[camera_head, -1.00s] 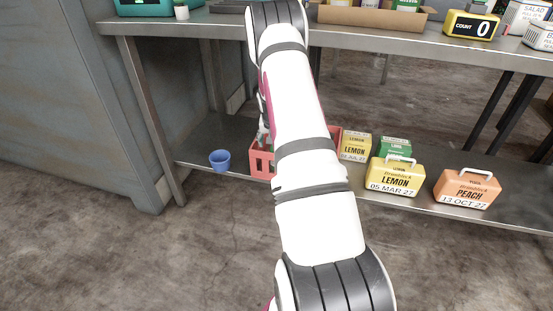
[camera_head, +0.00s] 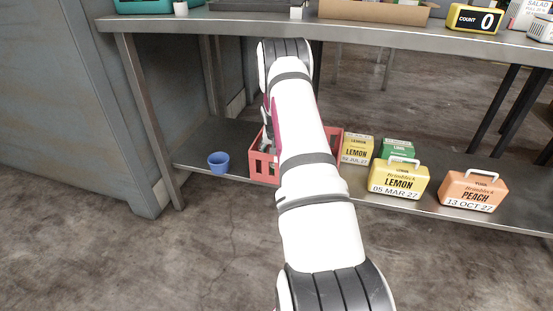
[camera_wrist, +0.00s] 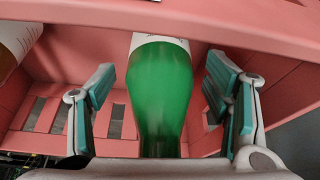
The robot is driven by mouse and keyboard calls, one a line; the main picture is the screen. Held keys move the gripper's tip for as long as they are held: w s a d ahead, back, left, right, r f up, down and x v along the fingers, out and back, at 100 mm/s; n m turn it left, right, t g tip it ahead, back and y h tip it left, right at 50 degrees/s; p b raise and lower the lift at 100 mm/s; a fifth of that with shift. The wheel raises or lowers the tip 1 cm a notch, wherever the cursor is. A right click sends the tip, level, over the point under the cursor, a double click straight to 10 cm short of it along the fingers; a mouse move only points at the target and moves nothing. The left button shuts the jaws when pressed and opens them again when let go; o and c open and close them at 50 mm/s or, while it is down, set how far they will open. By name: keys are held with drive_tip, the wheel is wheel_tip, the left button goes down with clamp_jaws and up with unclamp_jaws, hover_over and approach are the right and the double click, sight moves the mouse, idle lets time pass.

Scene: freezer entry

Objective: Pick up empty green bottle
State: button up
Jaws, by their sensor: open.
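The green bottle (camera_wrist: 160,95) is in the middle of the wrist view, inside the red crate (camera_wrist: 262,25). My gripper (camera_wrist: 163,88) is open, with one teal-padded finger on each side of the bottle and a visible gap on both sides. The lower end of the bottle in the picture is hidden behind my gripper's body. A pale label shows at its upper end. In the head view the crate (camera_head: 257,167) stands on the lower shelf, partly covered by my arm. The bottle cannot be made out there.
Another bottle (camera_wrist: 18,42) with a pale label is at the crate's left. A blue cup (camera_head: 219,163) stands left of the crate. Yellow lemon boxes (camera_head: 398,180), a green box (camera_head: 396,149) and an orange peach box (camera_head: 472,191) stand right. The upper shelf (camera_head: 225,24) overhangs.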

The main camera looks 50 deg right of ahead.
drive_tip(key=c, duration=1.2)
drive_tip(key=shift+r, duration=0.1)
